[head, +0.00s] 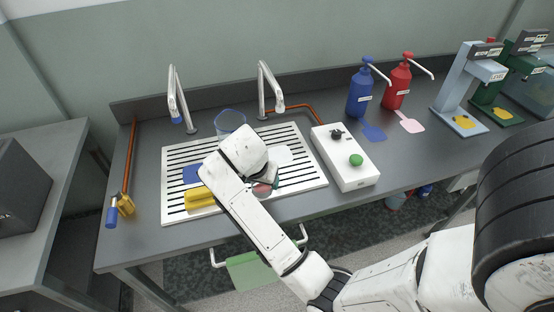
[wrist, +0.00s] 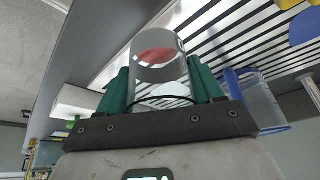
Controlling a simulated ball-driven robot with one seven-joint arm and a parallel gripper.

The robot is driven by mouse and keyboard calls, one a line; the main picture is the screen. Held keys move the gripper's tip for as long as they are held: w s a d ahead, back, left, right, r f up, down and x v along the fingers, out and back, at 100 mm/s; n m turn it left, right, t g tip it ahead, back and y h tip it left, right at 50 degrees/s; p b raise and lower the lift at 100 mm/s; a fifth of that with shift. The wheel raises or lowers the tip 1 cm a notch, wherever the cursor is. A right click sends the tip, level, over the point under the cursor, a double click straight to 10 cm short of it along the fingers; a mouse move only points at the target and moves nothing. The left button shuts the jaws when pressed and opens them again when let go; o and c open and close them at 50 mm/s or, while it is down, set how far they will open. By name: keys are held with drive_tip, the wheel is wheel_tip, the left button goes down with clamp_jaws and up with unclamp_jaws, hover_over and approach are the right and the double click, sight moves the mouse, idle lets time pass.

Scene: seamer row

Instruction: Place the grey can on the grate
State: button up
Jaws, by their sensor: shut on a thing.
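The grey can (wrist: 155,78) is a glossy, see-through-looking cylinder held between the green fingers of my gripper (wrist: 162,88) in the wrist view. A red round patch shows through or in it. In the head view my gripper (head: 266,182) is over the front middle of the grate, mostly hidden by my wrist, and the can is hard to make out. The grate (head: 301,178) is a white tray with dark slots set in the grey counter; it also shows in the wrist view (wrist: 228,42). I cannot tell whether the can touches it.
A clear beaker (head: 230,124) and two taps stand behind. A white button box (head: 345,160) is right of the grate. Blue and red pump bottles stand further right.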

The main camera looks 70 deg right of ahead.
drive_tip(key=shift+f+b, duration=0.3)
drive_tip(key=shift+f, duration=0.35)
drive_tip(key=shift+w+d, duration=0.1)
drive_tip(key=shift+d, duration=0.15)
drive_tip(key=d, duration=0.5)
drive_tip(key=w+d+p, duration=0.1)
drive_tip(key=d, duration=0.3)
drive_tip(key=d+p, duration=0.1)
drive_tip(key=d, duration=0.4)
drive_tip(key=shift+w+d, duration=0.3)
drive_tip(key=shift+w, duration=0.1)
drive_tip(key=d, duration=0.3)
drive_tip(key=shift+w+f+p, duration=0.1)
drive_tip(key=shift+f+p, duration=0.15)
drive_tip(key=shift+p, duration=0.1)
drive_tip(key=shift+f, duration=0.5)
drive_tip(key=shift+f, duration=0.2)
drive_tip(key=o, duration=1.1)
drive_tip(key=shift+r, duration=0.1)
